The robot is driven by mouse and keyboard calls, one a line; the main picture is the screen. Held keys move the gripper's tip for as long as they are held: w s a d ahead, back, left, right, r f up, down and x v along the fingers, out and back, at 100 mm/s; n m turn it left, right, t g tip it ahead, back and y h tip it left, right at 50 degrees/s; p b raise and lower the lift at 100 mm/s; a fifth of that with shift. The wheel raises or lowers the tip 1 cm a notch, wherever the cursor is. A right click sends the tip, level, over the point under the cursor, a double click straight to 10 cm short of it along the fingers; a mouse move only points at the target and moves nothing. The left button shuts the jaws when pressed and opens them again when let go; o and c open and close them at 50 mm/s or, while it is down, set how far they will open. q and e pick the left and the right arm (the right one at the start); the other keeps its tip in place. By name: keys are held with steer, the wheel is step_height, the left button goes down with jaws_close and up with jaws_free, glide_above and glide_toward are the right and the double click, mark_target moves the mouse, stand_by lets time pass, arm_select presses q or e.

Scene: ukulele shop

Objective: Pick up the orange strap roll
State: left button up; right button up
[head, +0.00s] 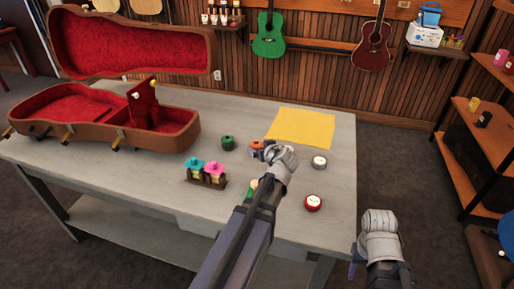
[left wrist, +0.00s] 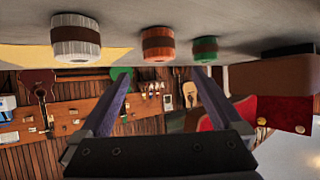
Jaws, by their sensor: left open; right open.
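The orange strap roll (left wrist: 158,44) has a brown band and rests on the table, between a white roll (left wrist: 76,38) and a green roll (left wrist: 205,49) in the upside-down left wrist view. In the head view the orange roll (head: 257,153) is mostly hidden by my left gripper (head: 262,150). The open fingers of my left gripper (left wrist: 157,88) point toward the orange roll with nothing between them; contact cannot be told. My right gripper (head: 353,268) is open, low beyond the table's right edge; its fingers are barely visible.
Something green is partly hidden behind my left arm. Shelves (head: 480,140) stand at right.

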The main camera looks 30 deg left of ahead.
mark_target(257, 145)
arm_select(q)
steer(key=shift+b+x, duration=1.75)
steer(key=shift+x, duration=2.05)
steer(key=shift+d+f, duration=0.1)
steer(key=c, duration=1.5)
